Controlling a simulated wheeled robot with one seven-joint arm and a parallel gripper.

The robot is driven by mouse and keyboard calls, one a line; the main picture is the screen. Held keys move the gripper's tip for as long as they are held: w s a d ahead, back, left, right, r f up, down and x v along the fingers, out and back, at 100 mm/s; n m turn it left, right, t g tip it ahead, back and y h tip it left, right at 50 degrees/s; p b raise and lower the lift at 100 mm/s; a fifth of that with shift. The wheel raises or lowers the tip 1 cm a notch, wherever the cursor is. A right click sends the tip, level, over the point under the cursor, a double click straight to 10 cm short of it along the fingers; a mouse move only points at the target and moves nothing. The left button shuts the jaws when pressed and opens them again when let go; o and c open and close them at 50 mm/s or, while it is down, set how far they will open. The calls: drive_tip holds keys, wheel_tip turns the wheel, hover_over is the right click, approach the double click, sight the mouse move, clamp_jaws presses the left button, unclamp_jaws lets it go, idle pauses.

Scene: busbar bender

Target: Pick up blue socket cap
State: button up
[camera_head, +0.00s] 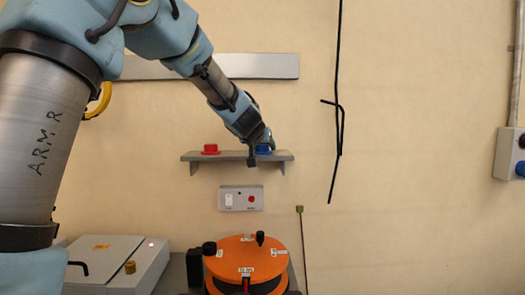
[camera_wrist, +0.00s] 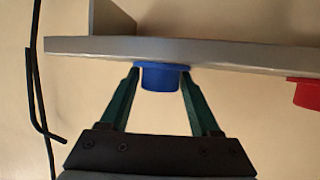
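The blue socket cap (camera_wrist: 164,76) sits on the grey wall shelf, its wide rim against the shelf surface; the wrist view shows it upside down. My gripper (camera_wrist: 161,78) has its two green fingers on either side of the cap. The fingers are spread, with their tips by the cap's rim; whether either one touches it is hard to tell. In the head view, the blue cap (camera_head: 263,150) is partly hidden behind my gripper (camera_head: 266,143) at the right part of the shelf.
A red cap (camera_head: 210,149) sits at the left part of the shelf (camera_head: 235,157). A switch panel (camera_head: 241,198) is on the wall below. An orange round device (camera_head: 247,262) and a white box (camera_head: 118,262) stand lower down. A black cable (camera_head: 336,120) hangs at right.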

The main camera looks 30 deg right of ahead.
clamp_jaws()
drive_tip(key=shift+r, duration=0.1)
idle(0.3)
wheel_tip(320, 180, up, 10)
drive_tip(key=p, duration=0.7)
drive_tip(key=shift+p, duration=0.3)
drive_tip(key=shift+a, duration=0.1)
